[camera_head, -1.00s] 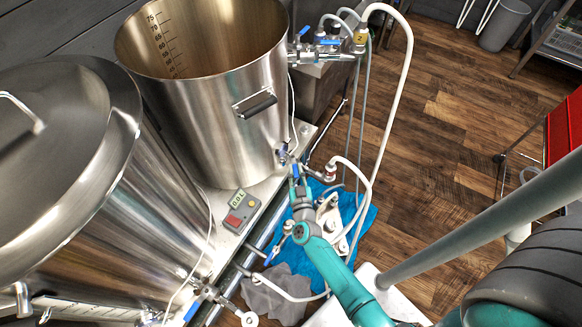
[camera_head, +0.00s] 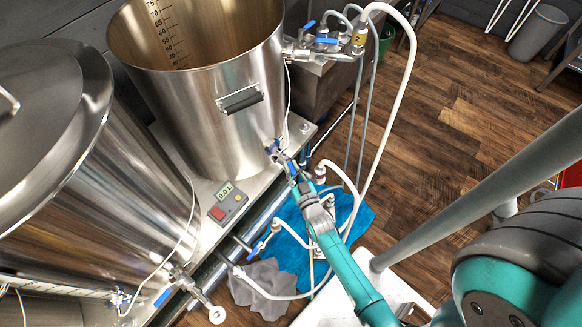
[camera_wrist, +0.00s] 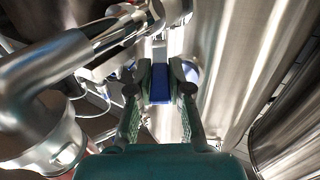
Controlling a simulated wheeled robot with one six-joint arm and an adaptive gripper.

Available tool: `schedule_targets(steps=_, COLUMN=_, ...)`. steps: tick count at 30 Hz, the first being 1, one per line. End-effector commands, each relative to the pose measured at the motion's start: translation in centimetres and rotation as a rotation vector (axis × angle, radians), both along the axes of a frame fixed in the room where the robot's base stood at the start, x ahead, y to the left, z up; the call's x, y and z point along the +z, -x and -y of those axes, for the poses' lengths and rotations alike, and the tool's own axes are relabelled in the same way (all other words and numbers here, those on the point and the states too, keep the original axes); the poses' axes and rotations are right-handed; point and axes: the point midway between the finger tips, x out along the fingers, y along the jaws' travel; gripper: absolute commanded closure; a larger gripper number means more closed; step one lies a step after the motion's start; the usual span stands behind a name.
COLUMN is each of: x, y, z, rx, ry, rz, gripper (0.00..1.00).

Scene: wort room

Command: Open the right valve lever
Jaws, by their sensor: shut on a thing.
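The right valve (camera_head: 276,150) is a metal fitting low on the open steel kettle (camera_head: 215,95), and its lever has a blue grip. In the wrist view the blue lever (camera_wrist: 160,84) lies between the two fingers of my gripper (camera_wrist: 158,82), which is shut on it. In the head view my gripper (camera_head: 291,170) is at this valve, with the arm reaching in from the lower right. The fingers hide part of the lever there. How far the lever is turned I cannot tell.
A lidded kettle (camera_head: 110,180) stands at left, with another blue-levered valve (camera_head: 180,280). White hoses (camera_head: 403,85) loop right of my arm. A blue cloth (camera_head: 290,225) and grey cloth (camera_head: 262,280) lie below. Wooden floor at right is open.

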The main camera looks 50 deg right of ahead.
Motion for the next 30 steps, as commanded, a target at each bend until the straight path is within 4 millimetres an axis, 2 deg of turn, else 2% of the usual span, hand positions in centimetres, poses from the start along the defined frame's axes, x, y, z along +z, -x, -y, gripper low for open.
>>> schedule_targets(steps=17, x=0.07, y=0.04, z=0.05, rx=0.006, ry=-0.001, rz=0.001, gripper=1.00)
schedule_targets(steps=18, x=0.08, y=0.04, z=0.05, rx=0.006, ry=0.000, rz=0.002, gripper=0.72)
schedule_targets(steps=20, x=0.08, y=0.04, z=0.05, rx=0.006, ry=0.000, rz=0.002, gripper=0.57)
schedule_targets(steps=30, x=0.03, y=0.21, z=-0.06, rx=0.007, ry=0.000, rz=0.001, gripper=0.56)
